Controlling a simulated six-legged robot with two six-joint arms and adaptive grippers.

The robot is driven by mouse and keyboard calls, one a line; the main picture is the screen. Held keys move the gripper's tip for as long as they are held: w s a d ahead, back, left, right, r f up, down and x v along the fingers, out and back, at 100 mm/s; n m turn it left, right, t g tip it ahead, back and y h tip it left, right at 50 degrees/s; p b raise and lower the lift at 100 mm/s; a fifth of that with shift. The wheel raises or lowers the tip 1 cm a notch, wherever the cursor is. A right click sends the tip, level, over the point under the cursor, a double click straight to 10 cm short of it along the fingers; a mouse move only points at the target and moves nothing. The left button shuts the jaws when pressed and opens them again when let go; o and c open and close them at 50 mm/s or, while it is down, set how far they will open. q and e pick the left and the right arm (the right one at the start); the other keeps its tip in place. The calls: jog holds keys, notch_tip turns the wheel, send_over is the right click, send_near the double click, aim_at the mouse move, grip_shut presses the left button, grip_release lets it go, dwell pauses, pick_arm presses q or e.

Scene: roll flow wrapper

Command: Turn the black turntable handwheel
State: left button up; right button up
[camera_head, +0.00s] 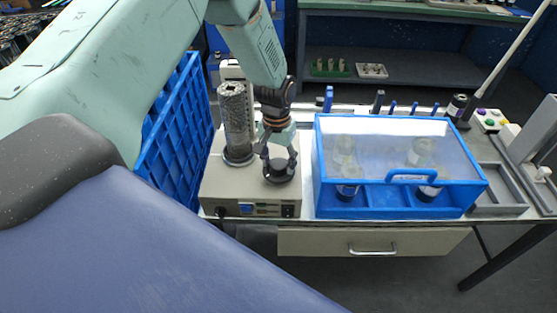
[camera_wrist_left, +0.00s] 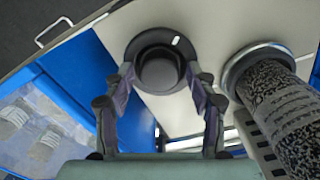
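The black turntable handwheel (camera_head: 279,173) lies on top of the beige machine box (camera_head: 238,190). In the left wrist view the handwheel (camera_wrist_left: 158,62) is a round black disc with a raised knob and a white mark at its upper right. My left gripper (camera_head: 279,160) is directly above the handwheel. In the left wrist view its fingers (camera_wrist_left: 160,85) are spread on both sides of the knob, with gaps showing. The right gripper is not in view.
A speckled cylinder (camera_head: 236,120) stands on the box just left of the handwheel; it also shows in the left wrist view (camera_wrist_left: 285,110). A blue case with a clear lid (camera_head: 330,198) stands close on the right. A blue crate (camera_head: 175,130) is at the left.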

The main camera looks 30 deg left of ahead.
aim_at(279, 165)
pick_arm(q)
jog(key=shift+o, duration=0.2)
jog(key=shift+w+r, duration=0.1)
jog(key=shift+r, duration=0.25)
notch_tip(279, 165, up, 11)
jog(key=shift+a+r, duration=0.15)
jog(key=shift+r, duration=0.05)
dwell(0.4)
jog(key=f+m, duration=0.1)
jog(key=f+m+b, duration=0.1)
jog(key=s+f+m+b, duration=0.1)
jog(key=shift+d+f, duration=0.25)
jog(key=shift+f, duration=0.05)
jog(key=m, duration=0.2)
jog(key=f+m, duration=0.1)
jog(key=m, duration=0.1)
jog(key=shift+w+d+y+b, duration=0.1)
jog(key=shift+w+y+b, duration=0.1)
jog(key=shift+y+b, duration=0.1)
jog(key=m, duration=0.3)
jog(key=shift+w+r, duration=0.1)
jog(key=shift+w, duration=0.05)
jog(key=shift+m, duration=0.3)
notch_tip(279, 165, down, 8)
jog(key=shift+r, duration=0.1)
